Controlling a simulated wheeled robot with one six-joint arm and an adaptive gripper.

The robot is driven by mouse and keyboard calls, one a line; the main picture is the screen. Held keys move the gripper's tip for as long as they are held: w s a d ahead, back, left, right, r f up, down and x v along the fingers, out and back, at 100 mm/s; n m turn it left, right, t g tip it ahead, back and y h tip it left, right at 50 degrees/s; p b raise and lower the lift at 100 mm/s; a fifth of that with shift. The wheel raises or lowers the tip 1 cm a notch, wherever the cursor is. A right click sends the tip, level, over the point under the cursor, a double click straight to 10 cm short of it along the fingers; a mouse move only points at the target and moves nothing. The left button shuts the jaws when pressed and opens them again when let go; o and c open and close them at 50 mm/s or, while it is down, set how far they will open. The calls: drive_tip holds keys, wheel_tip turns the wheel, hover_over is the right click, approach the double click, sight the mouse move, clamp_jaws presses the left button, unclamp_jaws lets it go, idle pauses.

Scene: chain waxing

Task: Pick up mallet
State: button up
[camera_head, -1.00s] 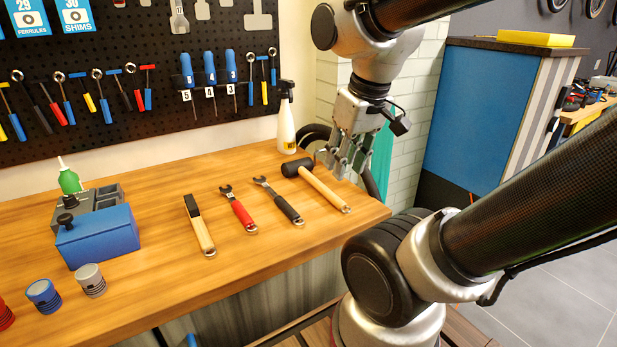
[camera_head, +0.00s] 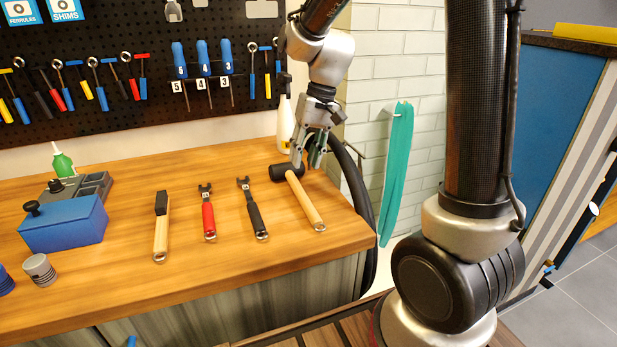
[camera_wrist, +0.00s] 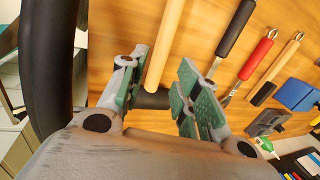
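The mallet (camera_head: 305,201) lies on the wooden workbench at its right end, with a black head at the back and a pale wooden handle pointing toward the front edge. My gripper (camera_head: 308,164) hangs just above the mallet's head in the head view, fingers pointing down. In the wrist view, my gripper (camera_wrist: 158,88) has its green-padded fingers spread apart. The mallet's handle (camera_wrist: 165,45) shows between and beyond the fingers there, and the black head lies between the fingertips. The gripper is open and looks empty; contact with the mallet cannot be told.
Left of the mallet lie a black-handled tool (camera_head: 252,208), a red-handled tool (camera_head: 208,213) and a wooden-handled brush (camera_head: 161,228). A white spray bottle (camera_head: 285,122) stands behind the gripper. A blue box (camera_head: 65,226) sits at the left. A pegboard (camera_head: 130,75) backs the bench.

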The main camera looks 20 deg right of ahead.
sight(298, 183)
drive_tip(key=x, duration=0.7)
drive_tip(key=shift+w+a+f, duration=0.1)
drive_tip(key=shift+f, duration=0.2)
clamp_jaws()
